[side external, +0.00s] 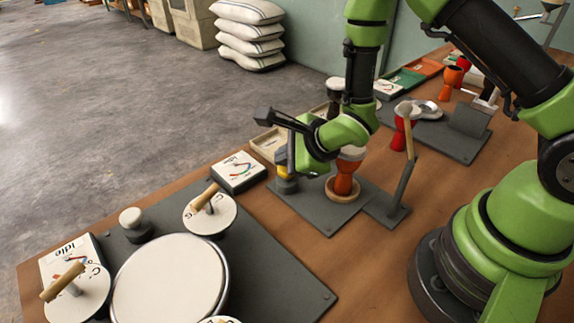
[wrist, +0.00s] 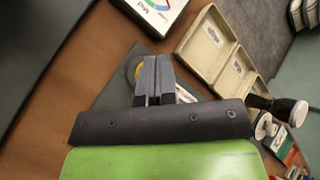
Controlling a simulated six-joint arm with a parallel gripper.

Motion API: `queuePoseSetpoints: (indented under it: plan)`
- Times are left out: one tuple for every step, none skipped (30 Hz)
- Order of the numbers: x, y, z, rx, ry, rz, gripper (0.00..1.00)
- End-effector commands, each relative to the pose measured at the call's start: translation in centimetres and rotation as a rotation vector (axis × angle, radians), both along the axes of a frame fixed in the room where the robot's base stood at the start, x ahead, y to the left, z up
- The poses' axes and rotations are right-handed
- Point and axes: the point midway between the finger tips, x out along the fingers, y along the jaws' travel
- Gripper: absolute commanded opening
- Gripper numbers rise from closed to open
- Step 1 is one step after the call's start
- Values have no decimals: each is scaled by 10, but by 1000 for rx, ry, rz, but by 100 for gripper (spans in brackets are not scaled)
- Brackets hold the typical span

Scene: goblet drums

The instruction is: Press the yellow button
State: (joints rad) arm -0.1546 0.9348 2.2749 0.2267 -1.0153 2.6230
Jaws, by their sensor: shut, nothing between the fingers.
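The yellow button (side external: 286,172) sits on a round dark base (side external: 287,186) at the left side of a grey plate. A small part of the yellow button shows in the wrist view (wrist: 138,71), beside the fingers. My gripper (side external: 283,164) is shut and empty, with its fingers pointing down over the button. The shut fingers also show in the wrist view (wrist: 152,78) and hide most of the button. I cannot tell whether the fingertips touch it.
A red goblet drum (side external: 344,182) stands close to the right of my gripper on the same plate. A dial panel (side external: 239,172) lies to the left, with a large pale drum (side external: 170,280) in front. A compartment tray (wrist: 208,47) lies behind.

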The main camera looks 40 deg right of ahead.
Motion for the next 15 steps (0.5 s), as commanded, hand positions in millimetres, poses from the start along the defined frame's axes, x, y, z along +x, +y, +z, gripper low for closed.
queuePoseSetpoints:
  plan:
    - [0, 0, -1, 0, 2, -1, 0]
    - [0, 0, -1, 0, 2, -1, 0]
    - [0, 0, -2, 0, 2, -1, 0]
    - [0, 0, -2, 0, 2, -1, 0]
    - [0, 0, -3, 0, 2, -1, 0]
    - [0, 0, -3, 0, 2, -1, 0]
    - [0, 0, -3, 0, 2, -1, 0]
    - [0, 0, -4, 0, 2, -1, 0]
    - [0, 0, -4, 0, 1, -1, 0]
    - [0, 0, -4, 0, 1, -1, 0]
    - [0, 0, -5, 0, 1, -1, 0]
    - [0, 0, -5, 0, 1, -1, 0]
    - [0, 0, -6, 0, 1, -1, 0]
    - [0, 0, -6, 0, 1, -1, 0]
    - [0, 0, -7, 0, 1, -1, 0]
